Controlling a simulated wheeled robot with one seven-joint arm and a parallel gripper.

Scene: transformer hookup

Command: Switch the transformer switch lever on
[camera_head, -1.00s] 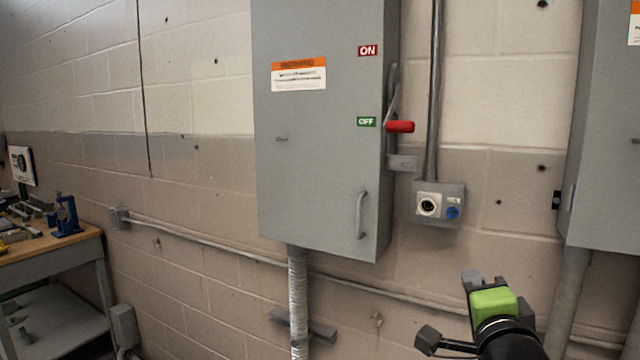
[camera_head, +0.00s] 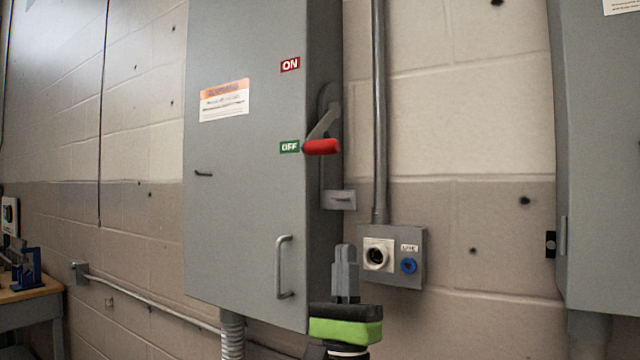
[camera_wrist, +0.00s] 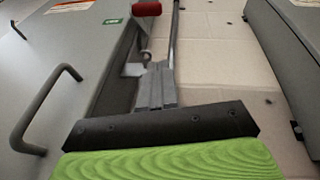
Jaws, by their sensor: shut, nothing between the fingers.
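The grey transformer switch box (camera_head: 235,190) hangs on the wall in the head view. Its switch lever (camera_head: 323,124) is on the box's right side and ends in a red handle (camera_head: 321,146). The handle is level with the green OFF label (camera_head: 290,147), below the red ON label (camera_head: 290,65). My gripper (camera_head: 345,250) points up, fingers together and empty, below the lever and apart from it in the picture. In the wrist view, the fingers (camera_wrist: 157,68) point toward the red handle (camera_wrist: 146,8) at the top edge.
A door handle (camera_head: 284,267) sticks out of the box front. A socket box (camera_head: 393,256) with a blue plug port is on the wall right of my gripper. A conduit (camera_head: 379,110) runs up from it. Another grey cabinet (camera_head: 598,170) stands at the far right.

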